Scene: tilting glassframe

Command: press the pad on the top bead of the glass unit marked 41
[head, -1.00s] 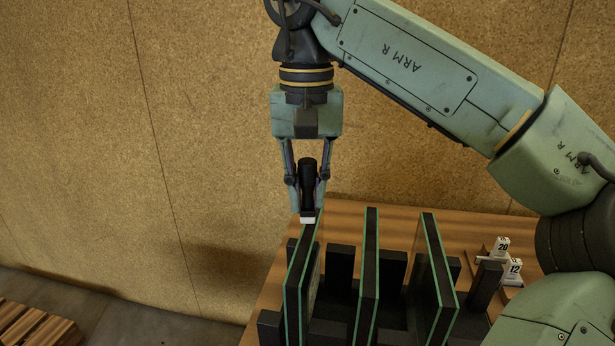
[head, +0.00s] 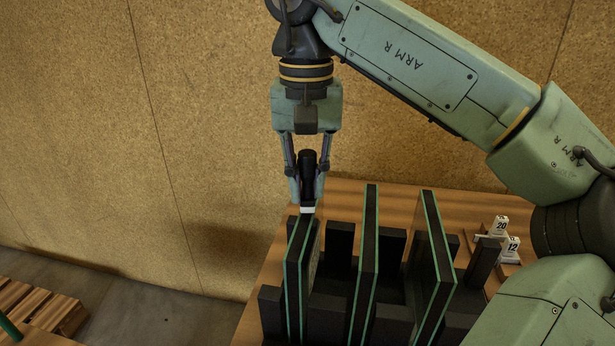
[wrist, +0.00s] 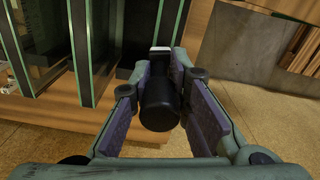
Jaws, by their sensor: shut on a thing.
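My gripper (head: 307,194) points down and is shut on a black cylindrical tool with a white end, the pad (head: 307,209). In the wrist view the tool (wrist: 159,103) sits between the two fingers, its white end (wrist: 160,49) at the top. Three glass units with dark beads and green edges stand in a row: left (head: 298,265), middle (head: 364,260) and right (head: 436,260). The pad is at the far end of the left unit's top bead; I cannot tell whether they touch. I can read no 41 on any unit.
Dark posts (head: 340,240) stand between the units on a wooden table (head: 345,195). White tags marked 20 (head: 501,226) and 12 (head: 512,246) stand at the right. My arm spans the upper right. A cork wall (head: 200,130) is behind. A slatted wooden pallet (head: 45,295) is at lower left.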

